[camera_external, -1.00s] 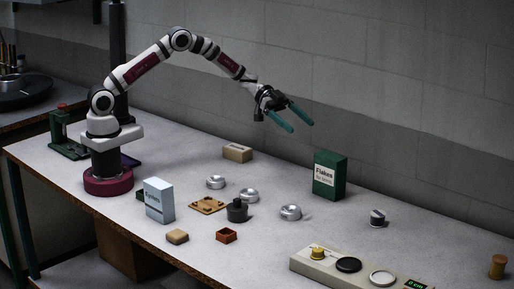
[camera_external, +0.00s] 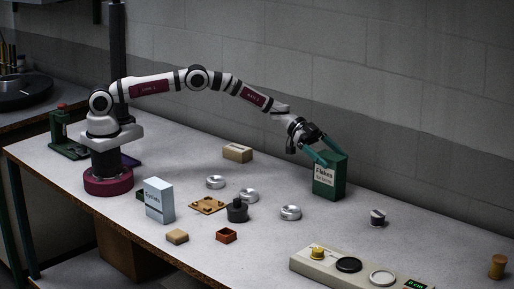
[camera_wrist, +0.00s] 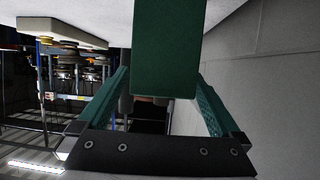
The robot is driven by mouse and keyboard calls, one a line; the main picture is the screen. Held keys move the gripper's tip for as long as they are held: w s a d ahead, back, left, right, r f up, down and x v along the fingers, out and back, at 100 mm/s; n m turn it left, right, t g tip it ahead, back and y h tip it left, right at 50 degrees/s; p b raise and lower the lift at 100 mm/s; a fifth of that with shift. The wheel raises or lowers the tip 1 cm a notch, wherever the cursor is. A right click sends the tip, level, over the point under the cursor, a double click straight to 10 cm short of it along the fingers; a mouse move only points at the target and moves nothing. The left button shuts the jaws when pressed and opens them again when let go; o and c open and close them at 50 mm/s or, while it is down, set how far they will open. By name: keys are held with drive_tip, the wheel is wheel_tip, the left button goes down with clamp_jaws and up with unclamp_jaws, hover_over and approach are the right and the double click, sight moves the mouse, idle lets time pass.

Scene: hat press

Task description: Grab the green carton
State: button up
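The green carton (camera_external: 328,179), with a white label reading "Flakes", stands upright on the table towards the wall. My gripper (camera_external: 331,156) is at the carton's upper part, its two teal fingers apart. In the wrist view, the carton (camera_wrist: 166,45) reaches down between the fingertips of my gripper (camera_wrist: 160,80), with a gap visible towards the left finger and a smaller one towards the right. Whether a finger touches the carton is hard to tell.
A metal dish (camera_external: 290,212) lies left of the carton and a small grey-topped knob (camera_external: 377,217) stands to its right. A pale-blue carton (camera_external: 159,201) is far left. A panel (camera_external: 318,266) with round pads lies at the front. The wall (camera_external: 420,140) is close behind the carton.

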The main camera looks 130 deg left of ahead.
clamp_jaws()
idle(0.3)
drive_tip(key=shift+r, duration=0.15)
